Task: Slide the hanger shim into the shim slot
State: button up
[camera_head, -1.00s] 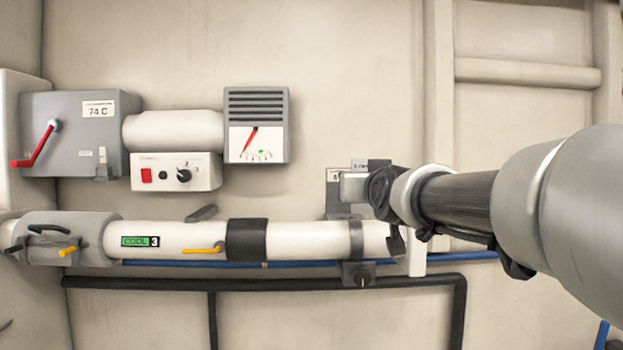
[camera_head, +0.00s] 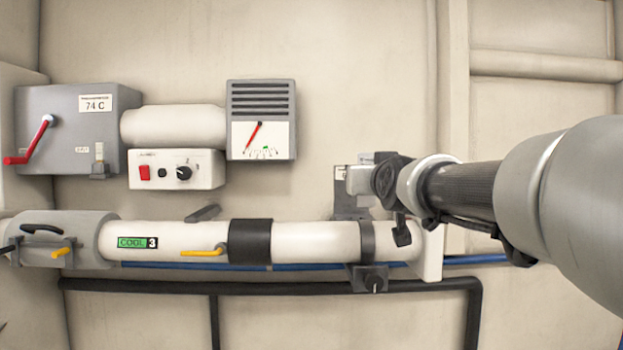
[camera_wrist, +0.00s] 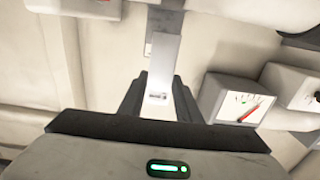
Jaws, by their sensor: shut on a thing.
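The hanger shim (camera_wrist: 163,62) is a pale, flat, narrow piece between the two dark fingers of my gripper (camera_wrist: 158,85) in the wrist view. My gripper is shut on it. Its far end points at the dark hanger bracket (camera_wrist: 165,22) beside the white pipe. In the head view the bracket shows as a dark plate (camera_head: 350,207) on the wall above the pipe, with a clamp band around the pipe. My gripper (camera_head: 358,180) is in front of the bracket's upper part there and hides some of it. The slot opening is not clear, and I cannot tell whether the shim touches it.
The white pipe (camera_head: 315,241) runs across below, with a yellow-handled valve (camera_head: 204,252). A gauge box (camera_head: 261,120), a control box (camera_head: 176,169) and a grey box with a red lever (camera_head: 75,125) are on the wall to the left. Bare wall lies above my gripper.

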jog(key=shift+w+f+b, duration=0.2)
jog(key=shift+w+b, duration=0.55)
jog(key=shift+w, duration=0.25)
jog(key=shift+w+f+b, duration=0.15)
jog(key=shift+w+b, duration=0.6)
jog(key=shift+w, duration=0.2)
jog(key=shift+w+f+b, duration=0.55)
jog(key=shift+w+b, duration=0.4)
jog(key=shift+w, duration=0.3)
jog(key=shift+w+f+b, duration=0.6)
jog(key=shift+w+b, duration=0.35)
jog(key=shift+w, duration=0.25)
jog(key=shift+w+f+b, duration=0.55)
jog(key=shift+w+b, duration=0.4)
jog(key=shift+w, duration=0.3)
jog(key=shift+f+b, duration=2.1)
jog(key=shift+f, duration=0.15)
jog(key=o, duration=1.1)
jog(key=shift+o, duration=0.2)
jog(key=shift+s+f, duration=0.1)
jog(key=s, duration=1.7)
jog(key=shift+s, duration=0.15)
